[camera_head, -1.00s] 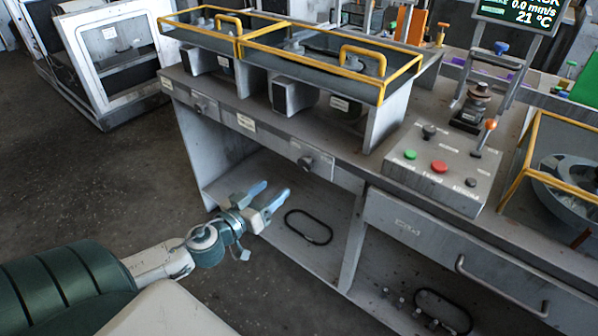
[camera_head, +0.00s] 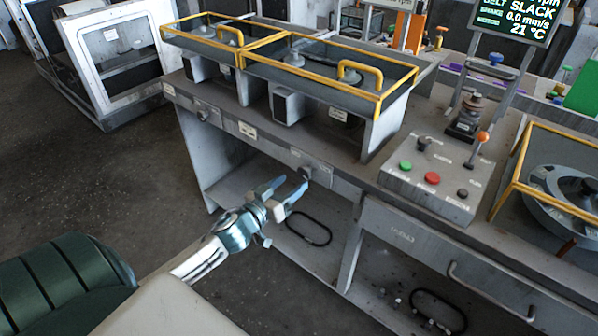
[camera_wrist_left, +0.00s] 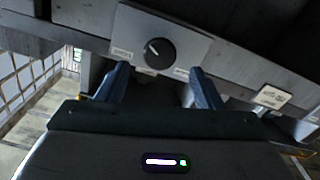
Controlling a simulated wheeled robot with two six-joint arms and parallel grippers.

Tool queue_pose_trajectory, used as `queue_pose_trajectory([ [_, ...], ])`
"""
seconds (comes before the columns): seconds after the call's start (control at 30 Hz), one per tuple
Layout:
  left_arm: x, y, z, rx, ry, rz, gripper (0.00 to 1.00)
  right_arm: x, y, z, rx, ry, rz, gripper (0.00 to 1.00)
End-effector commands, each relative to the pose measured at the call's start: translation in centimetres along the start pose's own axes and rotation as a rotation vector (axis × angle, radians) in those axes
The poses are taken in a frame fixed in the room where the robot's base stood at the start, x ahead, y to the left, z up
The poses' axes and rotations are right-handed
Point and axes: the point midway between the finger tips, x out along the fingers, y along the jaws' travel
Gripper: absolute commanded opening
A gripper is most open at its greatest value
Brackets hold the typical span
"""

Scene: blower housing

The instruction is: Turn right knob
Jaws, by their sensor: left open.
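The right knob (camera_head: 306,172) is a dark round knob on a light plate on the front edge of the bench, below the yellow-railed housing. In the left wrist view the knob (camera_wrist_left: 159,53) shows a white pointer mark tilted to the upper left, with small labels on both sides. My left gripper (camera_head: 289,188) is open and empty, its two fingers pointing at the knob from the front left. In the left wrist view the gripper (camera_wrist_left: 162,82) has one finger on each side below the knob, apart from it. Another knob (camera_head: 203,114) sits further left on the same edge. My right gripper is not seen.
A grey control box (camera_head: 432,180) with green, red and black buttons stands on the bench to the right. A drawer (camera_head: 405,236) with a handle is below it. Black belt loops (camera_head: 308,229) lie on the lower shelf. The floor at left is clear.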

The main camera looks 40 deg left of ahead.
Motion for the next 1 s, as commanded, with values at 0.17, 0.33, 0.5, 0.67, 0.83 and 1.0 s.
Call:
queue_pose_trajectory([
  [0.17,1.2,0.1,-0.3,-0.002,0.002,-0.001,0.60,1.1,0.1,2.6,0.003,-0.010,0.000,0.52],
  [0.33,2.4,0.0,-0.1,-0.004,0.004,-0.002,0.60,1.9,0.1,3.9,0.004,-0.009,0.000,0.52],
  [0.5,3.5,0.0,-0.1,-0.003,0.004,-0.002,0.60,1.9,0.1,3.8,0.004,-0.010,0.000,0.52],
  [0.67,4.1,0.0,0.0,-0.002,0.004,-0.001,0.60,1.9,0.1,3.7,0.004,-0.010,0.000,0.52],
  [0.83,4.4,0.1,-0.1,-0.002,0.004,0.000,0.60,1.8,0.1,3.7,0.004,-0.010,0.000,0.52],
  [1.0,4.4,0.1,-0.1,-0.001,0.003,0.000,0.60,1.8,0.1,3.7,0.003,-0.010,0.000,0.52],
])
